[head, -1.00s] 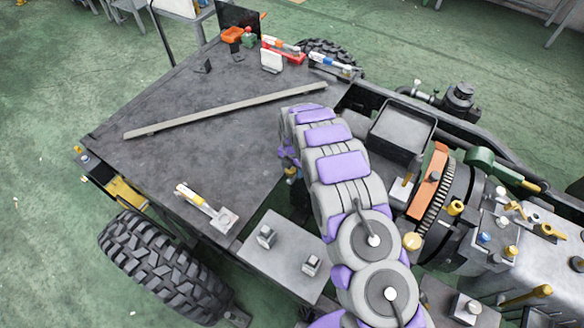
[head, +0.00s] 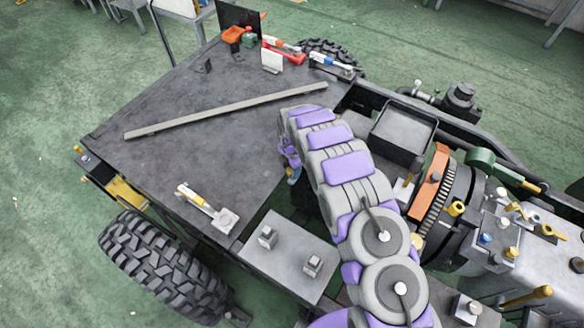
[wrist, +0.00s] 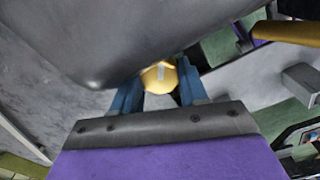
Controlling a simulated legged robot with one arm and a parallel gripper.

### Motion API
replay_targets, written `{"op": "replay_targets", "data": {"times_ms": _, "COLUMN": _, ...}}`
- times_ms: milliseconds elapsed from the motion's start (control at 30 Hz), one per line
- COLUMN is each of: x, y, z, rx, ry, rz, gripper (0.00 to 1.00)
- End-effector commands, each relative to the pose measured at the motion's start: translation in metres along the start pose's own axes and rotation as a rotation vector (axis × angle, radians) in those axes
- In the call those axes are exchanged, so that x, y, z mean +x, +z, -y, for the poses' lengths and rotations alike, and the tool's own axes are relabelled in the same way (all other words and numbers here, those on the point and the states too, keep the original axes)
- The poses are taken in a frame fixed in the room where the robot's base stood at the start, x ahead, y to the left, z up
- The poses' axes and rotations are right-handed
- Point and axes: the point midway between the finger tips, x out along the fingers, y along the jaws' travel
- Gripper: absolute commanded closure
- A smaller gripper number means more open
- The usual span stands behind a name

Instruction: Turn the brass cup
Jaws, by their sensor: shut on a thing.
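The brass cup (wrist: 161,76) shows in the wrist view as a rounded gold end with a pale stripe across its face. My gripper (wrist: 157,88) is shut on it, with one blue finger on each side. In the head view my grey and purple arm bends over the chassis, and my gripper shows only in part beside the deck edge. The held cup cannot be made out there.
The dark deck (head: 190,165) carries a long grey bar (head: 228,110) and a yellow-and-white clamp (head: 207,206). A plate (head: 288,262) with two metal blocks lies close to my arm. A black tray (head: 403,132) and an orange bracket (head: 429,180) stand to its right.

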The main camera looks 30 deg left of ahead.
Motion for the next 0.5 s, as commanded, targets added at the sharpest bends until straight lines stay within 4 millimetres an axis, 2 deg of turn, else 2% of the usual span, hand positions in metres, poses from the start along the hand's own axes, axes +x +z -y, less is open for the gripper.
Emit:
{"op": "replay_targets", "data": {"times_ms": 400, "x": -0.0016, "y": -0.0020, "z": -0.0027, "rx": 0.046, "ry": 0.005, "rz": 0.001, "gripper": 0.87}}
{"op": "replay_targets", "data": {"times_ms": 433, "x": -0.0017, "y": -0.0020, "z": -0.0028, "rx": 0.046, "ry": 0.005, "rz": 0.001, "gripper": 0.56}}
{"op": "replay_targets", "data": {"times_ms": 500, "x": -0.0017, "y": -0.0020, "z": -0.0027, "rx": 0.045, "ry": 0.005, "rz": 0.001, "gripper": 0.49}}
